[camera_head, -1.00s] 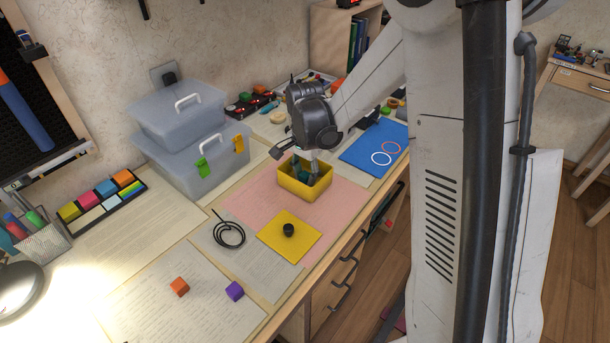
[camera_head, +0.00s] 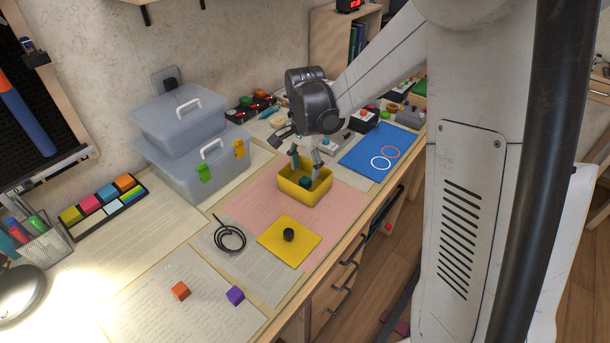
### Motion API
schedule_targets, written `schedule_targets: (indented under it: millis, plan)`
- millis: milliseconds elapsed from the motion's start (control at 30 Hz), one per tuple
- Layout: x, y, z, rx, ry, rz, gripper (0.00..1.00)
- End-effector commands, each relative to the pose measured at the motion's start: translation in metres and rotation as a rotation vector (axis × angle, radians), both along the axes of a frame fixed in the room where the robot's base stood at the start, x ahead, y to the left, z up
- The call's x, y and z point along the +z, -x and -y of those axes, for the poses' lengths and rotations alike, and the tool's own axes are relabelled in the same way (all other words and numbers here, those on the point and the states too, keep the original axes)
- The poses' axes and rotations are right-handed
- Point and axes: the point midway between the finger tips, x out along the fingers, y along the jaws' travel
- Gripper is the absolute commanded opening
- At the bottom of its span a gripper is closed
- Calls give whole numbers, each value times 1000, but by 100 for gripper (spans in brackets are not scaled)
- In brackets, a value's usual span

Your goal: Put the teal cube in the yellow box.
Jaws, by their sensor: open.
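The yellow box (camera_head: 296,196) stands on the pink sheet near the middle of the desk. The teal cube (camera_head: 305,182) lies inside the yellow box, toward its right side. My gripper (camera_head: 306,161) is over the box with its fingers apart, one at the left and one at the right. Its fingertips are at about the height of the box rim, above the cube. The cube looks free of the fingers.
A yellow mat with a black knob (camera_head: 289,235) lies in front of the box. A black cable coil (camera_head: 229,237) is to its left. A blue mat with rings (camera_head: 378,152) is at the right. Stacked clear bins (camera_head: 190,145) stand behind. Orange (camera_head: 180,290) and purple (camera_head: 235,295) cubes lie in front.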

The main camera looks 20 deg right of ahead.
Motion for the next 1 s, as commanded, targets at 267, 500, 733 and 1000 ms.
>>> schedule_targets:
  millis: [267,500,733,1000]
  plan:
    - [52,0,0,0,0,0,41]
    - [71,1,0,3,0,2,41]
    - [98,25,0,97,3,63,41]
    - [139,77,0,305,31,199,41]
